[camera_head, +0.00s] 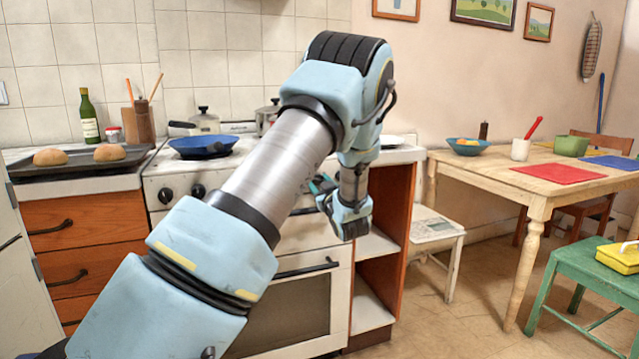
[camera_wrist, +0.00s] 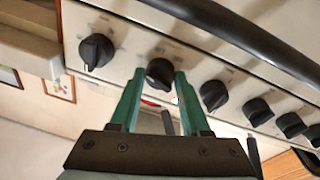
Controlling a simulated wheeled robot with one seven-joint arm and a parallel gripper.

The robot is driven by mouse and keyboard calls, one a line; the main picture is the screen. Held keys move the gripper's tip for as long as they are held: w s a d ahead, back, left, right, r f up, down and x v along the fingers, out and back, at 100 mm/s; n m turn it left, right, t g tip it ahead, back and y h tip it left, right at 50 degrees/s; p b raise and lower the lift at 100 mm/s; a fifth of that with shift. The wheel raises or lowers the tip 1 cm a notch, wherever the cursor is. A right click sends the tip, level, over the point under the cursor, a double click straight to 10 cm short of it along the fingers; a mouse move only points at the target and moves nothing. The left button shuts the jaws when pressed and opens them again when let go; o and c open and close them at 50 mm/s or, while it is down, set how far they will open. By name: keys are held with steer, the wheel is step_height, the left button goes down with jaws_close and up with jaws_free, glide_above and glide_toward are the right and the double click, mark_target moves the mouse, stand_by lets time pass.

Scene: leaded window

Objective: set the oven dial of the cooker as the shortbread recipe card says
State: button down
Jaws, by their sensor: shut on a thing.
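The cooker (camera_head: 318,318) is white, with a row of black dials on its front panel. In the wrist view my gripper (camera_wrist: 159,80) has its two green fingers shut on one black dial (camera_wrist: 160,72), second from the left in that picture. Its markings are too blurred to read, so I cannot tell from them whether it is the oven dial. In the head view my gripper (camera_head: 320,186) is at the cooker's front panel, and my arm hides much of the panel. I cannot make out a recipe card in either view.
Neighbouring dials sit close on both sides, one to the left (camera_wrist: 96,52) and one to the right (camera_wrist: 213,95). The oven door's dark handle (camera_wrist: 235,28) runs alongside the row. A blue pan (camera_head: 203,146) stands on the hob.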

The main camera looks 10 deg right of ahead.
steer(key=shift+f, duration=0.15)
stand_by(0.4)
steer(key=shift+c, duration=1.9)
jaws_free()
steer(key=s+f, duration=0.1)
steer(key=s, duration=0.9)
steer(key=shift+s+d+b, duration=0.35)
steer(key=shift+d+b, duration=0.05)
steer(key=shift+d, duration=0.05)
